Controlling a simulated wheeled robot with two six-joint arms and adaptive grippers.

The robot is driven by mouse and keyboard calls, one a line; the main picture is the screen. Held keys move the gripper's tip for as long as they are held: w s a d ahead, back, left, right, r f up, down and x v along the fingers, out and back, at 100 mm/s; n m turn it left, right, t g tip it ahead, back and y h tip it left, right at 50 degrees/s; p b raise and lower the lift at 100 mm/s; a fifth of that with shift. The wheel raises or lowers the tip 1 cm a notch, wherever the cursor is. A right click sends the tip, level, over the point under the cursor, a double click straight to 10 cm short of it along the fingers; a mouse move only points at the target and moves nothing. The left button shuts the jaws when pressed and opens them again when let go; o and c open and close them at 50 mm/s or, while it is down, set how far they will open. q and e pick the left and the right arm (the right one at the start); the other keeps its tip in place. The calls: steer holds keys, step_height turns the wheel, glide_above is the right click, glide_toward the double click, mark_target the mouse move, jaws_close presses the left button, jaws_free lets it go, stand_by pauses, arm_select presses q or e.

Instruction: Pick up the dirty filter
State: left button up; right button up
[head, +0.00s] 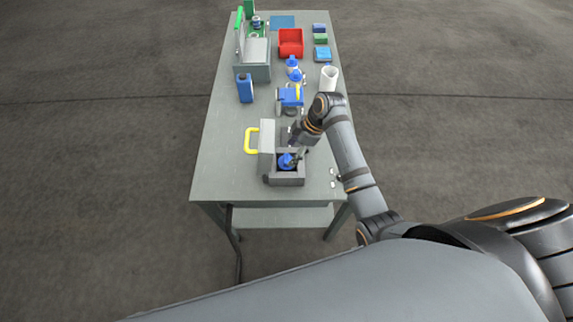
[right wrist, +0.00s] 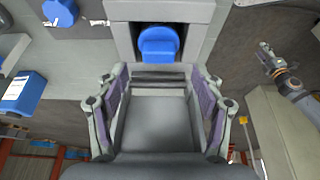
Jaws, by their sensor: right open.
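A blue part, taken as the dirty filter (head: 287,162), sits inside an open grey housing (head: 287,181) near the table's front edge. In the right wrist view the blue filter (right wrist: 158,43) shows between the grey housing walls (right wrist: 205,30), beyond the fingertips; no dirt can be made out. My right gripper (head: 297,154) is over the housing, close to the filter. In the right wrist view my right gripper (right wrist: 160,78) has its fingers apart with nothing between them. An arm at the right of that view ends in what looks like my left gripper (right wrist: 266,58), too small to read.
A grey lid panel (head: 266,145) with a yellow handle (head: 249,141) stands at the housing's left. The table's left front is clear.

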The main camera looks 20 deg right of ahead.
mark_target(287, 158)
steer(key=x, duration=0.4)
steer(key=shift+p, duration=0.3)
steer(key=shift+w+f, duration=0.1)
steer(key=shift+c, duration=1.2)
jaws_close()
